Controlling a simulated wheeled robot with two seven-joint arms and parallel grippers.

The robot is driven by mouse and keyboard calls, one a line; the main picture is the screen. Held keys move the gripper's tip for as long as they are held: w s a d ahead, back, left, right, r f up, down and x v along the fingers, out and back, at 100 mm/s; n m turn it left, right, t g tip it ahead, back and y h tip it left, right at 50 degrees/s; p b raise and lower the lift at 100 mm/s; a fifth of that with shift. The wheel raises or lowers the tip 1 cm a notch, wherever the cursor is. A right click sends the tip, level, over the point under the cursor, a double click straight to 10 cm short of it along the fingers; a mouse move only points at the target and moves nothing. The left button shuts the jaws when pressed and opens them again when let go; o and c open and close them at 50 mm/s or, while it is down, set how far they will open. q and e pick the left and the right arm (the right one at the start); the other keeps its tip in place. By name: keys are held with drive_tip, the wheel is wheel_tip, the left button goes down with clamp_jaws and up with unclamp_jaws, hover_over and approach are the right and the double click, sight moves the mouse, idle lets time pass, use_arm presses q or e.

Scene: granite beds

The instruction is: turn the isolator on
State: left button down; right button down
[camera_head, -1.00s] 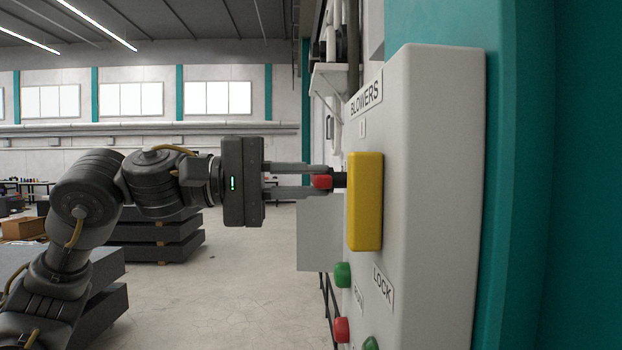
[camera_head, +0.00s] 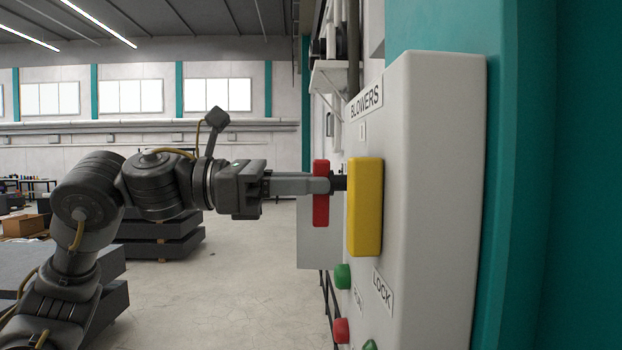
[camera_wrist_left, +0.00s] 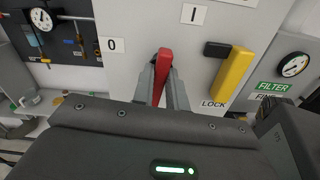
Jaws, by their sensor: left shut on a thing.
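The isolator's red handle (camera_head: 321,193) stands out from the grey panel (camera_head: 432,200) on a dark shaft and looks upright in the head view. My left gripper (camera_head: 322,184) is shut on the red handle, coming at it level from the left. In the left wrist view the handle (camera_wrist_left: 163,75) sits between the two fingers (camera_wrist_left: 163,88). Its tip points up, toward the side of the "I" label (camera_wrist_left: 193,14); the "0" label (camera_wrist_left: 113,45) is to the left. My right gripper is not in view.
A yellow lever (camera_head: 366,207) sticks out from the panel close to the red handle, above the "LOCK" label (camera_head: 383,289). Green (camera_head: 342,276) and red (camera_head: 341,330) buttons are below. The floor to the left of the panel is free; dark granite slabs (camera_head: 160,236) lie farther back.

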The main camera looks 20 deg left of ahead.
use_arm(q)
drive_tip(key=c, duration=1.8)
unclamp_jaws()
drive_tip(key=shift+n, duration=0.5)
drive_tip(key=o, duration=0.4)
drive_tip(key=shift+c, duration=0.2)
drive_tip(key=b+v, duration=0.1)
drive_tip(key=v, duration=0.5)
